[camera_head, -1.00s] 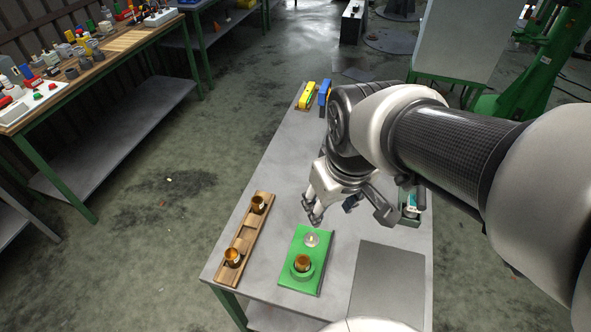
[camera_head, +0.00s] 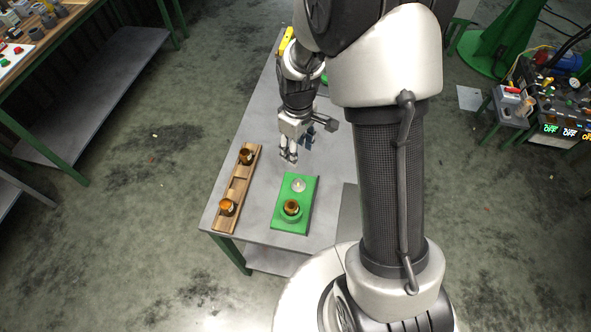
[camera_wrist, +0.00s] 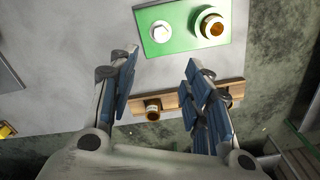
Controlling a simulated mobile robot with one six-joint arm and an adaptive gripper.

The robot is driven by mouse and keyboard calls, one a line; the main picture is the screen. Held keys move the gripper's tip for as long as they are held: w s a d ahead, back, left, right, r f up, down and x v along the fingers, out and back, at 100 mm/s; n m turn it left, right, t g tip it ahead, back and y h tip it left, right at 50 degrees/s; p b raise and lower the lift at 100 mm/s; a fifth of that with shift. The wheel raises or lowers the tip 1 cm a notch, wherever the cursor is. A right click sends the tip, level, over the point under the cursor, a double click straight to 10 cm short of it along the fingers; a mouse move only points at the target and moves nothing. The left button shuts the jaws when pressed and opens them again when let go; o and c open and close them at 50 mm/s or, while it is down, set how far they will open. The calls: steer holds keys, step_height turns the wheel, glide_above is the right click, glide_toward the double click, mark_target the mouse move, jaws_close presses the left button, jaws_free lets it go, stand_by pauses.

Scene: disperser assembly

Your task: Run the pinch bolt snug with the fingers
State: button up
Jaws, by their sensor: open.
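The green fixture plate (camera_head: 281,224) lies on the grey table. On it stand a green ring holder with a brown-gold cup (camera_head: 291,207) and, behind that, a small pale round piece (camera_head: 298,185). In the wrist view the pale piece (camera_wrist: 160,32) and the ringed cup (camera_wrist: 211,27) are beyond my fingertips. I cannot make out which part is the pinch bolt. My gripper (camera_head: 289,158) is open and empty, above the table just behind the plate. In the wrist view its blue-padded fingers (camera_wrist: 158,68) are spread wide, touching nothing.
A wooden rack (camera_head: 236,188) left of the plate holds two brown-gold cups (camera_head: 246,157) with an empty slot between them. A flat grey panel (camera_head: 347,207) lies right of the plate. A yellow item (camera_head: 286,40) is at the table's far end.

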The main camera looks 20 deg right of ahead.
mark_target(298, 181)
step_height(298, 181, down, 17)
steer(key=b, duration=0.3)
steer(key=shift+c, duration=0.2)
steer(key=c, duration=1)
steer(key=shift+m+b, duration=0.35)
steer(key=shift+m, duration=1.15)
steer(key=o, duration=1)
steer(key=shift+o, duration=0.2)
